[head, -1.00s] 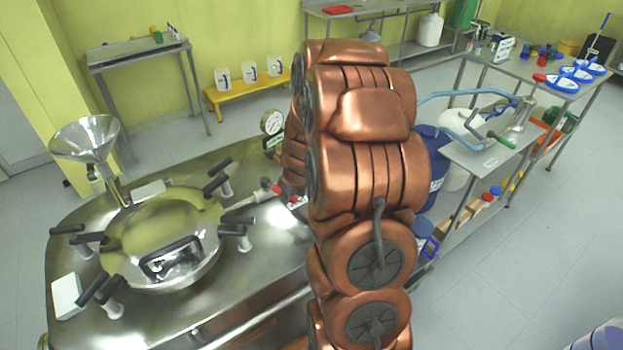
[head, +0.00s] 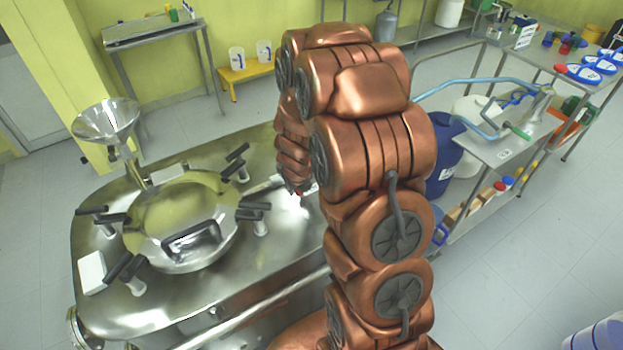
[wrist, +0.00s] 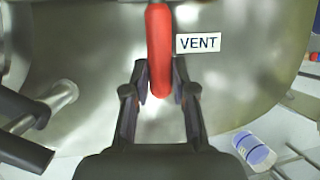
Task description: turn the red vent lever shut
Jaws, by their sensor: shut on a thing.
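The red vent lever (wrist: 159,40) runs down the upper middle of the wrist view. Its rounded end lies between the two fingertips of my gripper (wrist: 160,83), which is shut on it. A white label reading VENT (wrist: 198,43) sits just right of the lever on the steel surface. In the head view my copper arm covers most of this spot. Only a small red bit (head: 299,192) shows below the arm's wrist, on the steel reactor top (head: 285,225). The lever's pivot is out of the wrist view.
The round lid (head: 180,215) with black-handled clamps lies left of my arm, beside a steel funnel (head: 106,120). A blue drum (head: 445,160) and a steel cart (head: 500,150) stand to the right. Open floor lies at the lower right.

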